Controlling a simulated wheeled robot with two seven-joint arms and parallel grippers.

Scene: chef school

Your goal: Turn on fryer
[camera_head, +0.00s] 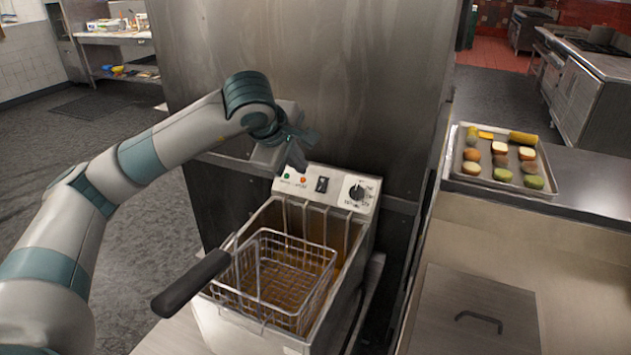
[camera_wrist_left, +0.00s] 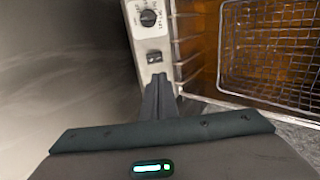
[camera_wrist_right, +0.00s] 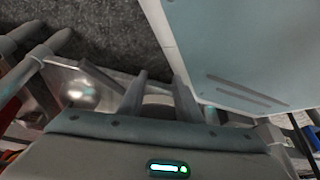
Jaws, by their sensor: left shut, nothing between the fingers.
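The fryer (camera_head: 250,334) stands in the middle of the head view, with a wire basket (camera_head: 275,283) in its vat. Its control panel (camera_head: 338,196) at the back carries a green and an orange light at the left, a black rocker switch (camera_head: 322,184) and a round knob (camera_head: 357,191). My left gripper (camera_head: 303,160) is shut and empty above the panel's left end. In the left wrist view its fingertips (camera_wrist_left: 158,78) are just below the switch (camera_wrist_left: 154,57), with the knob (camera_wrist_left: 148,17) beyond. I cannot tell whether they touch the panel. My right gripper (camera_wrist_right: 160,77) is open and empty.
The basket's black handle (camera_head: 192,283) sticks out to the front left. A steel wall (camera_head: 310,80) rises behind the fryer. At the right is a counter with a tray (camera_head: 482,181) of food and a lid with a handle (camera_head: 478,322).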

